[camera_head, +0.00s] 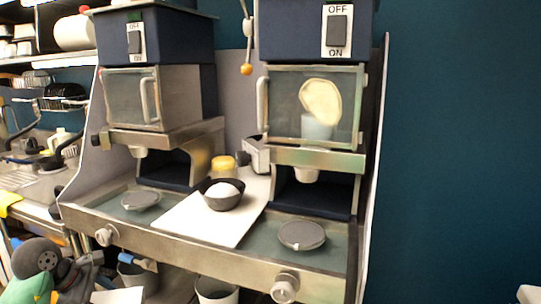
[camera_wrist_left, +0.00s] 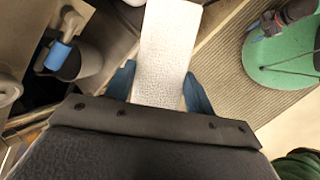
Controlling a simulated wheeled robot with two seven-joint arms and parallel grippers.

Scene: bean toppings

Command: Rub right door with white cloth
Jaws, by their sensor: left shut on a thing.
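The right door (camera_head: 285,105) is the glazed front of the right machine. It looks closed, with a vertical handle at its left side. A beige round patch (camera_head: 321,101) shows on or behind its glass. In the left wrist view, my left gripper (camera_wrist_left: 160,75) is shut on a white cloth (camera_wrist_left: 166,45) with a woven texture, which sticks out past the blue fingertips. In the head view, my left arm is low at the left, well below and apart from the door. What seems to be my right gripper (camera_wrist_left: 268,25) is small at the wrist view's top right; its jaws are unclear.
The left machine (camera_head: 165,95) has a similar door. Round lids (camera_head: 302,235) lie under the spouts. A bin with a blue handle (camera_wrist_left: 60,55) stands beside the left gripper.

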